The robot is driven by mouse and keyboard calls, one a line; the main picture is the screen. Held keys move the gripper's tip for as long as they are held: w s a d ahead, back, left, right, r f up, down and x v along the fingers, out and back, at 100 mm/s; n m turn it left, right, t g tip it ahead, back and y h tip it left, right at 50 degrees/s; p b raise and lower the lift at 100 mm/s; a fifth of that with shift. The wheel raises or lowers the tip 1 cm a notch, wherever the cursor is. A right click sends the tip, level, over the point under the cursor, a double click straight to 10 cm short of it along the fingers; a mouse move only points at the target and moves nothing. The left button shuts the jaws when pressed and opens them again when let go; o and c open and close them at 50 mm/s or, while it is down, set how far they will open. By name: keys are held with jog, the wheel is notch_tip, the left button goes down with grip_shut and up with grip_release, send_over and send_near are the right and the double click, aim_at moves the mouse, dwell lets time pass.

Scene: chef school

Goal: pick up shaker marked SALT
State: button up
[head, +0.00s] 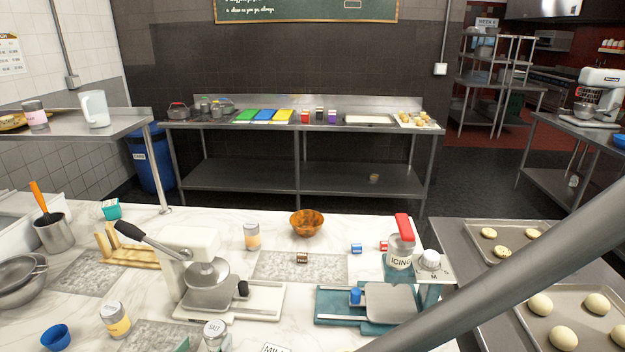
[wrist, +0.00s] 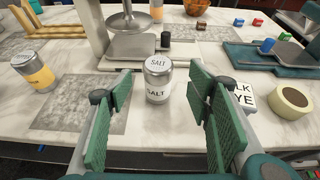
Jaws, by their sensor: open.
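The shaker marked SALT (wrist: 157,82) is a metal cylinder with a white label. It stands upright on the white marble counter, and SALT also reads on its lid. In the head view the shaker (head: 214,336) is at the bottom edge, partly cut off. My gripper (wrist: 157,118) is open in the wrist view, with green ridged pads. The shaker shows between the two fingers, a little beyond them, and neither finger appears to touch it.
A shaker with a yellow label (wrist: 35,72) stands to the left. A press-like device with a grey plate (wrist: 130,45) stands just behind the salt. A grey speckled mat (wrist: 80,103) lies at left.

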aim_at(216, 331)
jog(key=shift+w, duration=0.1)
jog(key=shift+b+x, duration=0.4)
jog(key=shift+x, duration=0.8)
jog(key=shift+f, duration=0.1)
jog(key=shift+b+x, duration=0.65)
jog(key=shift+x, duration=1.95)
jog(key=shift+a+f, duration=0.15)
jog(key=c, duration=1.1)
